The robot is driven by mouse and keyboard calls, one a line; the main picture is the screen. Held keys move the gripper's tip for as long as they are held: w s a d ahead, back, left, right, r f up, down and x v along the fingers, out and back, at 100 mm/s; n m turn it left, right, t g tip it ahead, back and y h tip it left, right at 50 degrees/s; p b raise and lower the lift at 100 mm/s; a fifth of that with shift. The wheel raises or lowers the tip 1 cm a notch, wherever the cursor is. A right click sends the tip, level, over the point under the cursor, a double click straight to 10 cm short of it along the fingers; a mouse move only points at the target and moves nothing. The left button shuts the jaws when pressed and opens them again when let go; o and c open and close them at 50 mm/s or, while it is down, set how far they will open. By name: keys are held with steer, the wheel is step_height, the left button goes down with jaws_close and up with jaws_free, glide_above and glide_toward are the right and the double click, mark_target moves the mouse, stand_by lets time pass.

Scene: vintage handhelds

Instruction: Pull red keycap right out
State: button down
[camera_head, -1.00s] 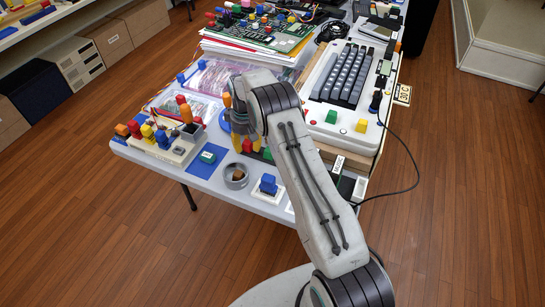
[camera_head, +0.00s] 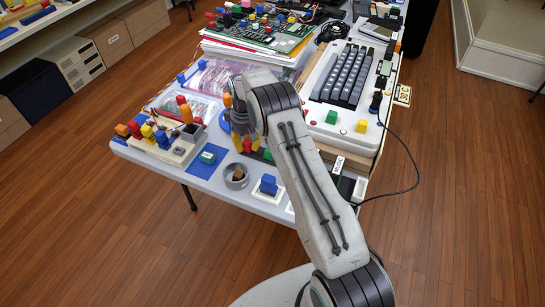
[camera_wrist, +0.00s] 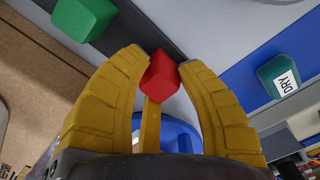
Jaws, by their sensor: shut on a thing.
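The red keycap (camera_wrist: 160,76) sits between the two yellow fingertips of my gripper (camera_wrist: 161,68) in the wrist view. The fingers are shut on it from both sides. A dark strip (camera_wrist: 150,32) runs behind it; whether the keycap is still seated there cannot be told. In the head view the red keycap (camera_head: 247,146) shows small between the yellow fingers of my gripper (camera_head: 247,149), partly hidden by them and my arm. A green keycap (camera_wrist: 83,18) stands apart from it at the upper left of the wrist view.
A grey cup (camera_head: 236,178) and a blue keycap on a white base (camera_head: 268,186) stand near the table's front edge. A green block marked DRY (camera_wrist: 280,76) lies on a blue mat (camera_wrist: 240,75). A keyboard (camera_head: 345,85) is at the right. Colourful keycaps crowd a holder at the left.

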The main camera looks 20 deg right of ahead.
mark_target(247, 142)
steer(key=shift+r+p, duration=0.3)
steer(key=shift+r, duration=0.5)
stand_by(0.4)
steer(key=shift+r+p, duration=1.05)
steer(key=shift+r, duration=1.05)
